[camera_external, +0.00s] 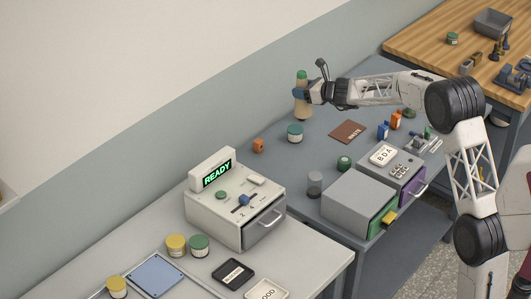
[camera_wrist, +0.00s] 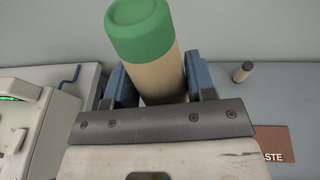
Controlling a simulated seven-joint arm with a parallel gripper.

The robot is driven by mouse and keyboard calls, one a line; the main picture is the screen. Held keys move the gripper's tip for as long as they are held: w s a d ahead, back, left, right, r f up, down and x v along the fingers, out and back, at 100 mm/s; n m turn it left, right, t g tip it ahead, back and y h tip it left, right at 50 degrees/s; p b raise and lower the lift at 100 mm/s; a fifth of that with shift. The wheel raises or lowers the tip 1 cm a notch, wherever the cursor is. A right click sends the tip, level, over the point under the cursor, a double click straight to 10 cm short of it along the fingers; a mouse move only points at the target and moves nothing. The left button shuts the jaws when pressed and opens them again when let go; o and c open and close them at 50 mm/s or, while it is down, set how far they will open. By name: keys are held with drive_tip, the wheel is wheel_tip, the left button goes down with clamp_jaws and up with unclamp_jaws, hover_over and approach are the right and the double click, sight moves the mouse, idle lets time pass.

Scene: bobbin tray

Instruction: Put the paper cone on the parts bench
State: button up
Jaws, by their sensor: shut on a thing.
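My gripper (camera_external: 306,93) is shut on a tan paper cone (camera_external: 302,108) with a green top, over the back part of the blue-grey bench (camera_external: 330,110). The cone is upright in the outside view; I cannot tell whether its base touches the bench. In the wrist view, the cone (camera_wrist: 150,70) stands between the two blue fingers (camera_wrist: 158,84), its lower end hidden by the gripper. A wooden bench (camera_external: 425,45) is at the back right; no label shows which bench is the parts bench.
Blue and orange containers (camera_external: 397,120) are farther right. Grey drawer units (camera_external: 357,203) stand in front. The wooden bench holds a grey bin (camera_external: 492,22) and several tools.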

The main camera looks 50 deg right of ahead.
drive_tip(key=w+a+n+y, duration=0.1)
drive_tip(key=w+a, duration=0.3)
drive_tip(key=a, duration=0.9)
drive_tip(key=w+a+n+y, duration=0.15)
drive_tip(key=w+a, duration=0.25)
drive_tip(key=a, duration=0.8)
drive_tip(key=w+a+n+y, duration=0.1)
drive_tip(key=w+a, duration=0.4)
drive_tip(key=a, duration=0.8)
drive_tip(key=s+a+n+g+y, duration=0.2)
drive_tip(key=a+y, duration=0.1)
drive_tip(key=a, duration=2.9)
drive_tip(key=shift+m, duration=0.25)
drive_tip(key=f, duration=0.5)
drive_tip(key=shift+w+a+f, duration=0.1)
drive_tip(key=shift+w+a, duration=0.1)
drive_tip(key=shift+a, duration=0.1)
wheel_tip(320, 180, down, 6)
drive_tip(key=shift+f, duration=0.15)
drive_tip(key=shift+f, duration=1.85)
